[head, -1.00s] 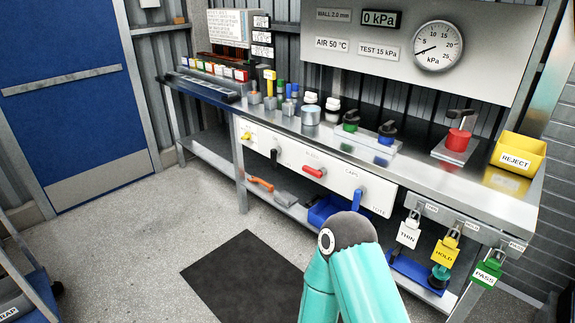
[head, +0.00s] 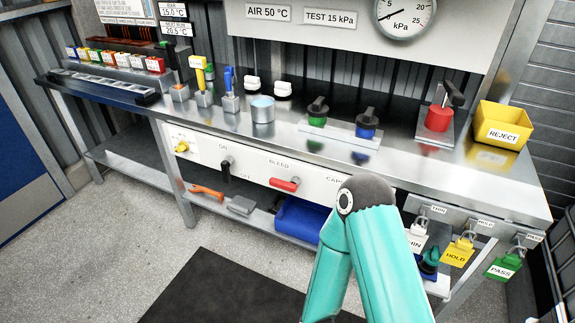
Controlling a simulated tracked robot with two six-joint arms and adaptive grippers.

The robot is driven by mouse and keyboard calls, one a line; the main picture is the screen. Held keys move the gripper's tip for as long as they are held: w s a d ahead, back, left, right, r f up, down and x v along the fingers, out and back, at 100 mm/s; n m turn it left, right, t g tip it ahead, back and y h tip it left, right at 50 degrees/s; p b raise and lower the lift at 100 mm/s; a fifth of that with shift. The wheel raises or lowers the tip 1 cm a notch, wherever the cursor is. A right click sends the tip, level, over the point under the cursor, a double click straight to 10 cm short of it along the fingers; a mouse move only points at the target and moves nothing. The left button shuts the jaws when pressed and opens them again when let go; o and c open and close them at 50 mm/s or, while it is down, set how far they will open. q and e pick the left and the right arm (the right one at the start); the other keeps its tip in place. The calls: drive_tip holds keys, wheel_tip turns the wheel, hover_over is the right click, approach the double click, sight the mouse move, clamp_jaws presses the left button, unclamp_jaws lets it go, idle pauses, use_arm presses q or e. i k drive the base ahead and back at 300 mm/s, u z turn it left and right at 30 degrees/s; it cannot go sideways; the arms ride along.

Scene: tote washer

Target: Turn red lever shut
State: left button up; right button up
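The red lever (head: 285,184) sits on the white front panel (head: 232,160) of the bench, below the word BLEED. It lies roughly level, along the panel. A teal arm of mine with a dark grey joint rises from the bottom, to the right of the lever and apart from it in the picture. Neither of my grippers shows, so whether they are open or shut is hidden. The arm covers the panel's right part.
A black lever (head: 226,168) and a yellow knob (head: 181,147) are left of the red lever. A blue bin (head: 297,219) is on the shelf below. The bench top holds a red cylinder (head: 438,118) and yellow REJECT bin (head: 502,126). A dark mat (head: 215,290) lies on open floor.

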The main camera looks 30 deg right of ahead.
sight(292, 186)
drive_tip(key=z, duration=0.1)
drive_tip(key=i, duration=1)
drive_tip(key=z, duration=0.1)
